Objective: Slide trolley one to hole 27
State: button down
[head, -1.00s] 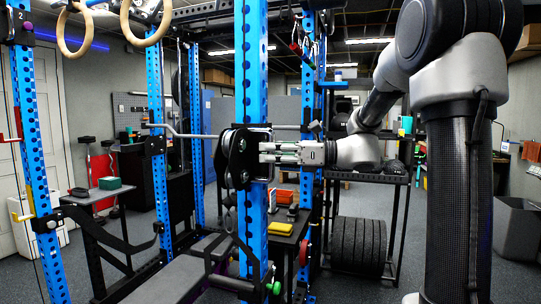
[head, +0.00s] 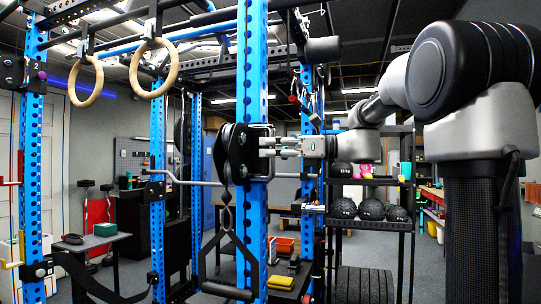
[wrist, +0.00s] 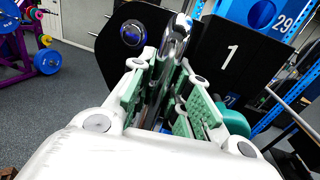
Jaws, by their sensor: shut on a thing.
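Trolley one is a black plate carriage with a pulley (head: 238,152) around the blue upright (head: 252,60). In the wrist view its black plate (wrist: 228,62) carries a white "1". My gripper (head: 289,147) comes from the right and is shut on the trolley's chrome handle, which also shows between the green finger pads in the wrist view (wrist: 172,45). A blue hole label "29" (wrist: 283,22) shows beyond the plate's upper edge. The trolley's locking pin is not clear.
Trolley two (head: 20,72) sits on the left upright. A black strap handle (head: 227,240) hangs below trolley one. Wooden rings (head: 155,68) hang at upper left. A rack with black balls (head: 371,209) stands behind my arm.

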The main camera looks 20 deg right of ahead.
jog(key=c, duration=1.3)
grip_release()
jog(key=v, duration=1.2)
